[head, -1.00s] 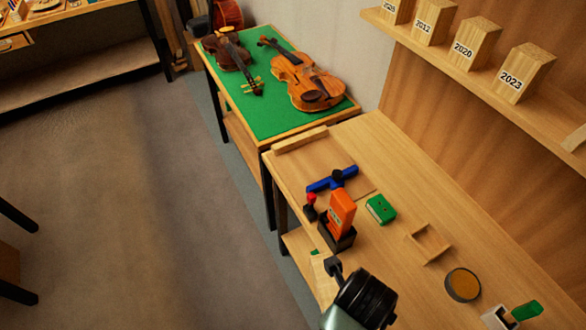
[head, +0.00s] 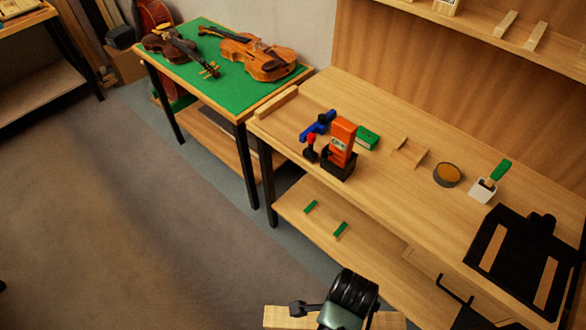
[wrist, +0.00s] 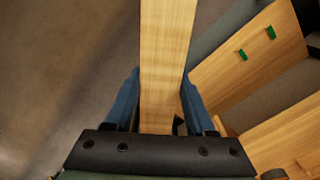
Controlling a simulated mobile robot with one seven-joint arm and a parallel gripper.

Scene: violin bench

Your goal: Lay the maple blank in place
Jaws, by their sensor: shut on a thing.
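The maple blank, a long pale board, (wrist: 168,50) is between the blue-sided fingers of my gripper (wrist: 160,95), which is shut on it. In the wrist view the blank runs from the gripper up past the top edge. In the head view the blank (head: 288,317) shows at the bottom edge on both sides of my wrist, in front of the bench and apart from it. My wrist hides its middle, and the fingertips do not show there. The lower shelf (head: 325,229) bears two small green strips (head: 311,207); the shelf also shows in the wrist view (wrist: 240,70).
The bench top (head: 400,110) holds a blue tool (head: 317,126), an orange device (head: 342,138), a green box (head: 367,138), a round tin (head: 447,174), a white cup (head: 482,190) and a black frame (head: 525,255). A drawer handle (head: 455,289) juts out. A green table (head: 245,97) bears violins.

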